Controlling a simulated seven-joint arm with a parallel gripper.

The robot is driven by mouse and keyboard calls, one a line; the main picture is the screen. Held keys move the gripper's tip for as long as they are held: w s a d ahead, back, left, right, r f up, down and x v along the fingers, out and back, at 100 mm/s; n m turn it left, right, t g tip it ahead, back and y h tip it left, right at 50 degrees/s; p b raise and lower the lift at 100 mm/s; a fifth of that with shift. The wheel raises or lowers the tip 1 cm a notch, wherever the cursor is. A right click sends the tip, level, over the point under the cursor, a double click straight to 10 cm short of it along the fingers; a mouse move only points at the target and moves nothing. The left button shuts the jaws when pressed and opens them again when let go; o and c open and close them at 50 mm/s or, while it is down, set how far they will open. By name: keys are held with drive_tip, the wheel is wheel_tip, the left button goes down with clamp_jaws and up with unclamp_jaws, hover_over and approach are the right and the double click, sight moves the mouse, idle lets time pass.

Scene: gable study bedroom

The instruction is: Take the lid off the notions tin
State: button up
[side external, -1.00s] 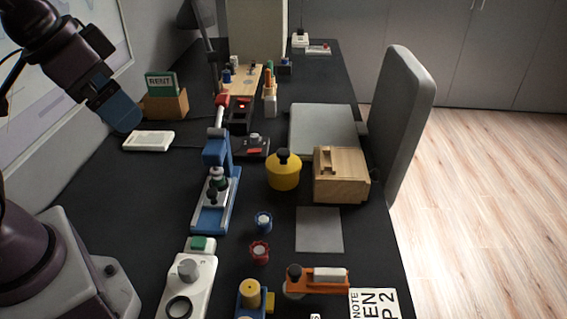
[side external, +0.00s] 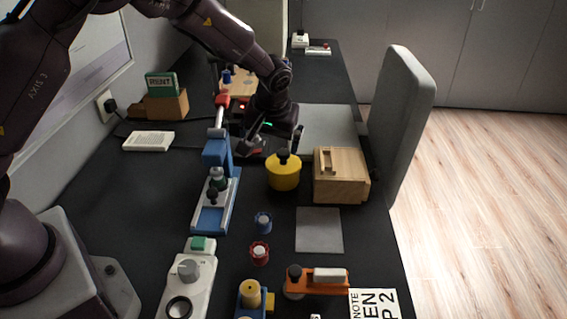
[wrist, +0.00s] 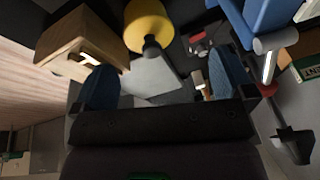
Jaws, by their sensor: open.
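The notions tin (side external: 283,175) is a round yellow tin with a black knob (side external: 283,154) on top of its lid. It stands upright on the dark desk, left of a wooden box. In the side view my gripper (side external: 272,146) is above and behind the tin, and its fingers are partly hidden by the arm. In the wrist view the yellow tin (wrist: 148,22) is near the top, with its black knob (wrist: 152,47) beyond the two blue fingertips. My gripper (wrist: 160,88) is open, with nothing between its fingers. The lid is on the tin.
The wooden box (side external: 341,178) stands close on the tin's right. A blue press-like device (side external: 215,190) stands on its left. A grey chair back (side external: 405,120) rises on the right.

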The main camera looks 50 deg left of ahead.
sight(283, 151)
drive_tip(key=w+f+n, duration=0.1)
drive_tip(key=w+a+f, duration=0.1)
drive_tip(key=w+f, duration=0.1)
drive_tip(key=w+a+f+n+t, duration=0.1)
drive_tip(key=w+f, duration=0.1)
drive_tip(key=shift+n, duration=0.3)
drive_tip(key=shift+x, duration=3)
drive_tip(key=shift+w+a+r, duration=0.1)
drive_tip(key=shift+w+r, duration=0.05)
drive_tip(key=shift+w, duration=0.05)
drive_tip(key=c, duration=0.5)
drive_tip(key=shift+c, duration=0.2)
